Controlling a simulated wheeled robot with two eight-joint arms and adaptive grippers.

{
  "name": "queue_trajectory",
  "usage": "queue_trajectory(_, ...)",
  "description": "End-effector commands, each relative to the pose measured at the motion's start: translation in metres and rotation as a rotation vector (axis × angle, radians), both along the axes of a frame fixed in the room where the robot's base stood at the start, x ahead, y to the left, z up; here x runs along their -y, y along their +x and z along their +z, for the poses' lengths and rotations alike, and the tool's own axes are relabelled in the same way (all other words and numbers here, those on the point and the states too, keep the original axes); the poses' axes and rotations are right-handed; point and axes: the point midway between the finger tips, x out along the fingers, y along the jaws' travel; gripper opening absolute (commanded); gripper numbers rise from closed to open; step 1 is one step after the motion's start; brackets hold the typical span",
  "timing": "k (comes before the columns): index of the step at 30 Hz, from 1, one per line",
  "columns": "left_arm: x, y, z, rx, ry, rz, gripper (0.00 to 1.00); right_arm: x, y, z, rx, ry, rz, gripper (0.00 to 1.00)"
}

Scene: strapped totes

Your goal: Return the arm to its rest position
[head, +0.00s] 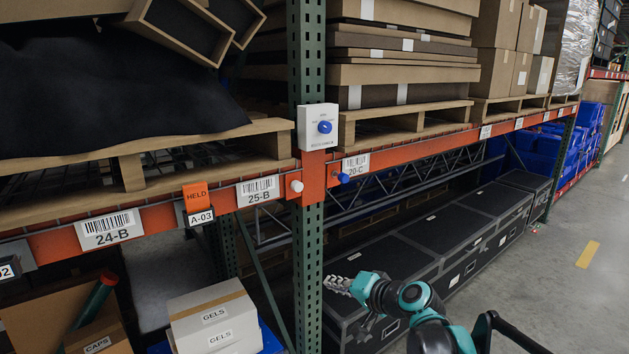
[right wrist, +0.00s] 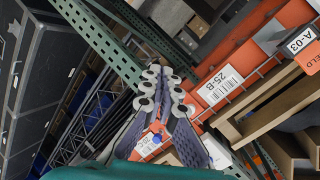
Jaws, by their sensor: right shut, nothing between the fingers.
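My right arm, teal and dark, comes in from the bottom right of the head view. Its right gripper (head: 338,285) is shut and empty, pointing left, just right of the green rack upright (head: 307,240) in the picture. In the right wrist view the right gripper's fingers (right wrist: 160,78) close together at their tips with nothing between them. I cannot tell whether the gripper touches the upright; it looks apart. My left gripper is not in view.
An orange beam (head: 150,216) with labels crosses the rack. A white box with a blue knob (head: 319,127) sits on the upright. Black cases (head: 440,232) line the floor behind the arm. GELS boxes (head: 213,318) stand lower left. Open floor (head: 570,290) lies right.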

Motion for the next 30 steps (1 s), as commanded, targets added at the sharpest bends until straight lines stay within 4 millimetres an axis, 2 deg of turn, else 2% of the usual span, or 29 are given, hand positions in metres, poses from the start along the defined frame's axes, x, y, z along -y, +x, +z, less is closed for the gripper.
queue_trajectory(1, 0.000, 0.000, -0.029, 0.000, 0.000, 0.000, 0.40, 0.005, -0.030, -0.037, -0.011, -0.083, 0.014, 0.00)
queue_trajectory(5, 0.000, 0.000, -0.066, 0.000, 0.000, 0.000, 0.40, 0.027, -0.100, -0.104, -0.045, -0.311, 0.047, 0.00)
queue_trajectory(9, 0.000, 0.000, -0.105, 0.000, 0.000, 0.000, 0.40, 0.060, -0.172, -0.181, -0.088, -0.552, 0.073, 0.00)
queue_trajectory(12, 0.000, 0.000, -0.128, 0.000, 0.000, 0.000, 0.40, 0.085, -0.214, -0.230, -0.118, -0.704, 0.085, 0.00)
queue_trajectory(15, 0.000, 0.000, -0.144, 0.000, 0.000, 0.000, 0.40, 0.106, -0.245, -0.266, -0.143, -0.822, 0.093, 0.00)
queue_trajectory(18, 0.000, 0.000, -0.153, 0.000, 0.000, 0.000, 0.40, 0.121, -0.263, -0.287, -0.159, -0.899, 0.096, 0.00)
queue_trajectory(21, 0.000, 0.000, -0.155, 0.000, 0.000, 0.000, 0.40, 0.128, -0.271, -0.296, -0.168, -0.937, 0.097, 0.00)
queue_trajectory(30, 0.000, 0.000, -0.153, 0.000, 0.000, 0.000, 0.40, 0.130, -0.273, -0.295, -0.169, -0.945, 0.097, 0.00)
